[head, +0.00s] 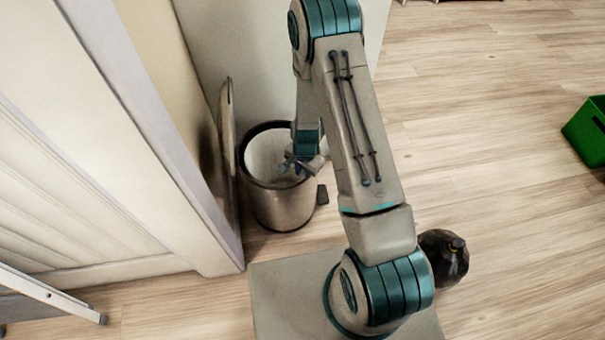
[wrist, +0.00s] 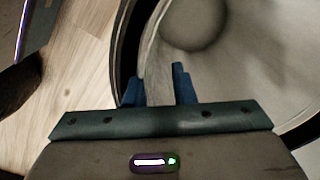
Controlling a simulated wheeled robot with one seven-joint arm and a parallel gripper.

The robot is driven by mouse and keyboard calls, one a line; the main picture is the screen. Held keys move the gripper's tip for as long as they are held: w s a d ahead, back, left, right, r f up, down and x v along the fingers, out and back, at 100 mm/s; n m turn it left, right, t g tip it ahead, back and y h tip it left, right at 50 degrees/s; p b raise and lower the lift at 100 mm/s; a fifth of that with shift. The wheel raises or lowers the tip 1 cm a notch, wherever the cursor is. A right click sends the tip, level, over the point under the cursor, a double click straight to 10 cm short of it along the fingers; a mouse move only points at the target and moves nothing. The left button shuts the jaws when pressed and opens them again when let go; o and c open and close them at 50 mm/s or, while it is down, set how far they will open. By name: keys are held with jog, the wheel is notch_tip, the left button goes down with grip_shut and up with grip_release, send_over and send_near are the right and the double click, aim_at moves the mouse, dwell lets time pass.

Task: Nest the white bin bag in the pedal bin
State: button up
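The pedal bin (head: 281,207) is a metal cylinder with a dark rim, standing on the floor beside the white cabinet. Its lid (head: 228,130) stands upright, open. A pale lining, seemingly the white bin bag (head: 265,153), shows inside its mouth. My gripper (head: 300,163) is at the mouth's right part, reaching down at the rim. In the wrist view, the blue fingers of my gripper (wrist: 158,88) stand a little apart, with a pale strip of the white bin bag (wrist: 265,70) filling the gap. The bin's dark rim (wrist: 122,50) curves just left of the fingers. The bag's lower part is hidden.
A dark tied sack (head: 443,262) lies on the floor right of my base. A green crate (head: 587,132) stands at the far right. The cabinet (head: 140,130) closes off the bin's left side. The wooden floor between sack and crate is clear.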

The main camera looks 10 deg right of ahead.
notch_tip(320, 180, up, 11)
jog(key=p, duration=0.3)
jog(key=shift+s+d, duration=0.15)
dwell(0.3)
jog(key=s+d+r+n+t+p, duration=0.15)
jog(key=r+p, duration=0.45)
jog(key=r, duration=1)
jog(key=s+a+r+n+p, duration=0.1)
jog(key=s+r+n+p, duration=0.2)
jog(key=r+p, duration=0.85)
jog(key=s+d+r+n+p, duration=0.1)
jog(key=s+r, duration=0.3)
jog(key=r, duration=0.5)
jog(key=s+d+r+n+p, duration=0.1)
jog(key=s+r+p, duration=0.3)
jog(key=r, duration=0.6)
jog(key=s+d+r+n+t+p, duration=0.1)
jog(key=s+r+n+p, duration=0.1)
jog(key=s+r, duration=0.3)
notch_tip(320, 180, up, 5)
jog(key=shift+s+d+f+n, duration=0.2)
jog(key=shift+n, duration=0.15)
